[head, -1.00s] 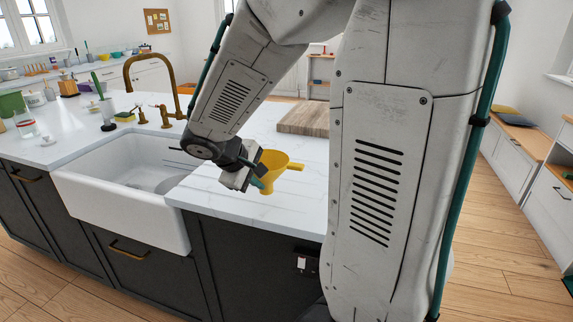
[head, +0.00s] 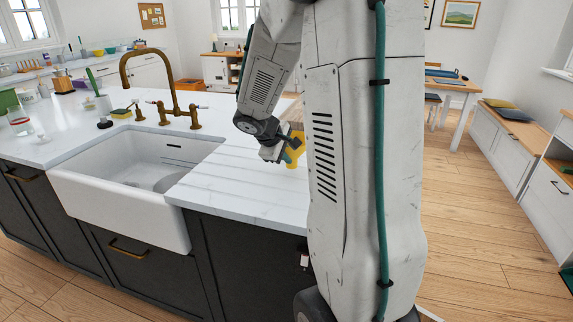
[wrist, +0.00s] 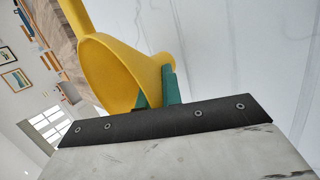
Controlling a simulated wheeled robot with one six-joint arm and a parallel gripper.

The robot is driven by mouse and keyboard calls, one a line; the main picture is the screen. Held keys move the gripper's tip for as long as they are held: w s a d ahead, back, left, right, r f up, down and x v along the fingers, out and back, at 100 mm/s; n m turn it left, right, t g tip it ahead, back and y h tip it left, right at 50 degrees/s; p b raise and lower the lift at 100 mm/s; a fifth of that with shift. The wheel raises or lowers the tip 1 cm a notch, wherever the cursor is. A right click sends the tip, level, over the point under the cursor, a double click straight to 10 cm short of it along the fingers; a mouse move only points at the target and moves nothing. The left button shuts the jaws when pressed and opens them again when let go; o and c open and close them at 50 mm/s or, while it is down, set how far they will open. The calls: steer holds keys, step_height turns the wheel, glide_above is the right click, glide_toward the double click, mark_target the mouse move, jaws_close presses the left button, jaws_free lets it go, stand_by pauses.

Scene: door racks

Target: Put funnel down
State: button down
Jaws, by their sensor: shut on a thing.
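The yellow funnel (head: 297,146) is at my gripper (head: 289,157) over the white worktop (head: 235,185), right of the sink. My arm hides part of it in the head view. In the wrist view the funnel (wrist: 122,66) fills the upper left, its wide cone nearest. The green fingers of my gripper (wrist: 157,90) are shut on it. I cannot tell whether the funnel touches the worktop.
A white sink (head: 125,175) with a brass tap (head: 165,85) lies left of my gripper. A drinking glass (head: 20,122) and a yellow sponge (head: 121,114) stand farther left. The grooved worktop between sink and funnel is clear.

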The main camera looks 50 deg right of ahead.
mark_target(290, 168)
steer(key=shift+f, duration=1.4)
steer(key=c, duration=1.6)
jaws_free()
steer(key=shift+f, duration=0.1)
steer(key=shift+o, duration=0.2)
